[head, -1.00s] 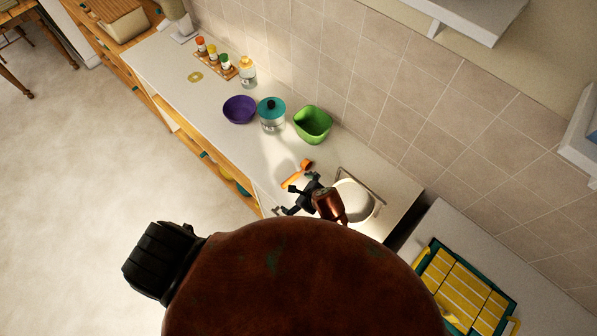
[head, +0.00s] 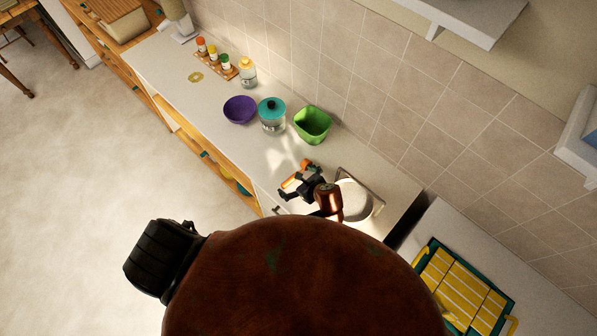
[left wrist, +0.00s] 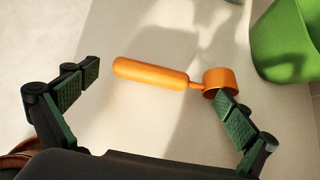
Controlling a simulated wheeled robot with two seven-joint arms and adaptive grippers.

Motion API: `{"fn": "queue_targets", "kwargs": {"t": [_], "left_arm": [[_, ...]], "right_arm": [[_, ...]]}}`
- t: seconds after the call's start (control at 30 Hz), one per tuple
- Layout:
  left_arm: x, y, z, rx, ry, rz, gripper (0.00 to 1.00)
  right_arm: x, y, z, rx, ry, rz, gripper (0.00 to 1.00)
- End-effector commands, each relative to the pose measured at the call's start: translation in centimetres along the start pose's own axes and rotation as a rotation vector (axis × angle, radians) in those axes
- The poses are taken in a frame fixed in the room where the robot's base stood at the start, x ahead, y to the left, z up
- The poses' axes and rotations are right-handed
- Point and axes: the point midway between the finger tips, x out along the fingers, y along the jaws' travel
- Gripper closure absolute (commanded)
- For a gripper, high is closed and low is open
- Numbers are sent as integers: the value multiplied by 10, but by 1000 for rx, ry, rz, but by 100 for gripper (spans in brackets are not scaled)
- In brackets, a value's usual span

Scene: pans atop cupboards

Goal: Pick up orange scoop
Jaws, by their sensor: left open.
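The orange scoop (left wrist: 150,72) lies on the light countertop in the left wrist view, its thick handle to the left and its round cup to the right. It also shows in the head view (head: 289,183), partly hidden by my left gripper (head: 292,187). In the left wrist view my left gripper (left wrist: 155,90) is open, with one finger left of the handle's end and the other overlapping the near edge of the cup. Nothing is held between the fingers. My right gripper is not in view.
A green container (head: 312,125) stands just beyond the scoop, and also shows in the left wrist view (left wrist: 285,45). A teal-lidded jar (head: 272,115) and a purple bowl (head: 239,110) stand farther along the counter. A sink (head: 372,197) is to the right, below the tiled wall.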

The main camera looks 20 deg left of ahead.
Motion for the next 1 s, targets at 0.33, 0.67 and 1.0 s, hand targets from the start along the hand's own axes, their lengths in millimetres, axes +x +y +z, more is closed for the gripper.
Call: {"fn": "queue_targets", "kwargs": {"t": [0.33,0.67,1.0], "left_arm": [[0,0,0,0,1,0,16],[-1,0,0,0,1,0,39],[-1,0,0,-1,1,0,55]], "right_arm": [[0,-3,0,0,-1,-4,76],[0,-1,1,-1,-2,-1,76],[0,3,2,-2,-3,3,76]]}}
